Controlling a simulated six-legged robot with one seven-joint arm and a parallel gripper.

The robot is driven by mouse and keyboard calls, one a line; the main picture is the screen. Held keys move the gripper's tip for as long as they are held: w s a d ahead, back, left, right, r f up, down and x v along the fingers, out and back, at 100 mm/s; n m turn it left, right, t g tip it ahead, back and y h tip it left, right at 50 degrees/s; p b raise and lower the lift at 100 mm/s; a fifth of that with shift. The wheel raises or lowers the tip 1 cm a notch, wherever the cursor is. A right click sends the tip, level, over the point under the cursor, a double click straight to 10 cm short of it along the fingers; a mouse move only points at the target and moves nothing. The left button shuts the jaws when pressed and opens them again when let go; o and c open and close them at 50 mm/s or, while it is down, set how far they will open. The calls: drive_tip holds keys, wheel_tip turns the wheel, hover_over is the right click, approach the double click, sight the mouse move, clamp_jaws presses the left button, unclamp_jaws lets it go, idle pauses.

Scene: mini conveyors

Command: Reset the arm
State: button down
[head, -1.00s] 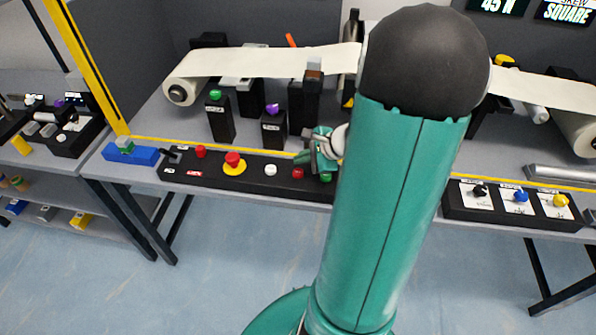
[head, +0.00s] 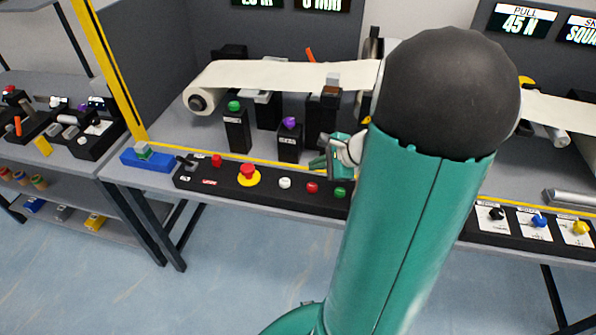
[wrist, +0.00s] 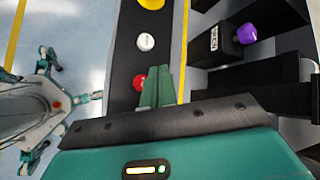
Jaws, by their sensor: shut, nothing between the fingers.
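My gripper shows in the head view (head: 322,161), partly hidden behind my large teal arm link. It is over the table near the front control panel (head: 218,184), close to the red and green buttons at the panel's right end. In the wrist view, my gripper's teal fingers (wrist: 162,80) are together with nothing between them. They point along the panel, beside a red button (wrist: 139,82), with a white button (wrist: 145,42) farther ahead. I cannot tell whether the fingers touch the panel.
A black post with a purple knob (head: 290,124) and one with a green knob (head: 235,106) stand behind the panel. A paper roll conveyor (head: 290,76) runs behind them. A blue block (head: 146,159) sits at the left. A switch panel (head: 535,240) is at the right.

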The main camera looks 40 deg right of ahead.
drive_tip(key=shift+a, duration=0.1)
drive_tip(key=a+r+n+g, duration=0.2)
drive_tip(key=a+r+n, duration=0.3)
drive_tip(key=a, duration=0.4)
drive_tip(key=a+r+n+g, duration=0.2)
drive_tip(key=a+r+n, duration=0.1)
drive_tip(key=a+n, duration=0.4)
drive_tip(key=s+a+r+n+t+h, duration=0.1)
drive_tip(key=s+a+r+n+h, duration=0.2)
drive_tip(key=s+a+r+n, duration=0.4)
drive_tip(key=shift+s+a+r+n, duration=0.15)
drive_tip(key=shift+s+a+n, duration=1.2)
drive_tip(key=shift+a+n, duration=0.8)
